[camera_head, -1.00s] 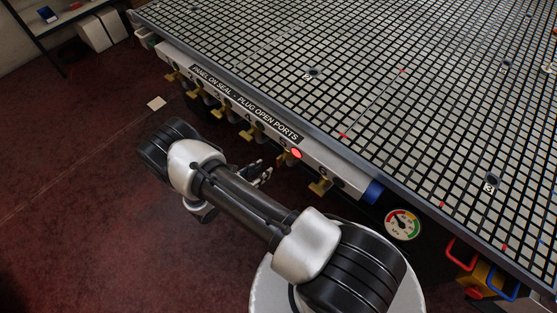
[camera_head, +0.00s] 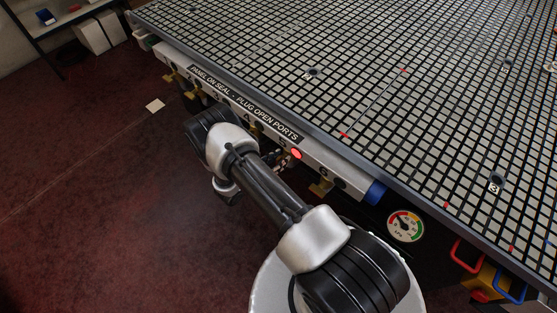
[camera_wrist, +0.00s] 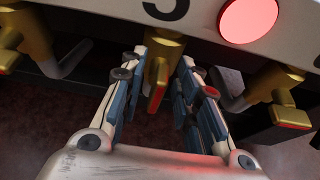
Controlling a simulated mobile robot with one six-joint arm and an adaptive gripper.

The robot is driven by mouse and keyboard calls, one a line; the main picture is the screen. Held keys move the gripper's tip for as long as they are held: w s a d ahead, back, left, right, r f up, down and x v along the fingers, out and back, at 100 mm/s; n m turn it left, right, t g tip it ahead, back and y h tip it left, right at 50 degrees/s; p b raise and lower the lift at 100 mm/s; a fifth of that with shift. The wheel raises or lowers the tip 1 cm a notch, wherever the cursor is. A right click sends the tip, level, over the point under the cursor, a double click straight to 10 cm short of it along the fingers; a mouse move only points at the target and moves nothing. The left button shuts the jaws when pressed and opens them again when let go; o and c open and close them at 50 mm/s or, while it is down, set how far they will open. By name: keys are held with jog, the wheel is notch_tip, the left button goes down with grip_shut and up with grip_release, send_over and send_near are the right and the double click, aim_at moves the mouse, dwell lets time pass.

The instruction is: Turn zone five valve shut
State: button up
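In the wrist view a gold valve (camera_wrist: 160,75) with a flat lever hangs under the pale panel (camera_wrist: 110,12), below a black digit cut off at the top; its lower curve could be a 5. The lever points down toward me. My gripper (camera_wrist: 162,64) is open, with one finger on each side of this valve and visible gaps to the lever. In the head view my gripper (camera_head: 280,158) is at the table's front rail, just below the red lamp (camera_head: 297,154), and mostly hides the valve there.
A gold valve stands on the left (camera_wrist: 22,40) and another on the right (camera_wrist: 278,95) of my fingers. The red lamp also glows in the wrist view (camera_wrist: 248,17). A pressure gauge (camera_head: 405,226) and a blue rail end (camera_head: 375,191) are to the right.

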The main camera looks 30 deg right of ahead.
grip_shut()
jog(key=shift+s, duration=0.1)
dwell(0.4)
jog(key=m+t, duration=0.2)
jog(key=m, duration=0.1)
jog(key=m+t, duration=0.1)
jog(key=m, duration=0.1)
jog(key=shift+s+d+f+y, duration=0.2)
jog(key=shift+s+f+y, duration=0.1)
jog(key=shift+s, duration=0.1)
jog(key=m+t, duration=0.1)
jog(key=m+b, duration=0.1)
jog(key=m+t, duration=0.1)
jog(key=m, duration=0.1)
jog(key=shift+s+f+t+b, duration=0.2)
jog(key=shift+f+t+b, duration=0.1)
jog(key=shift+f+m+t+h+b, duration=0.15)
jog(key=shift+m+t+h+b, duration=0.3)
jog(key=shift+m, duration=0.65)
jog(key=shift+f+m+t+h+b, duration=0.1)
jog(key=shift+m+t+h+b, duration=0.3)
jog(key=shift+m, duration=0.7)
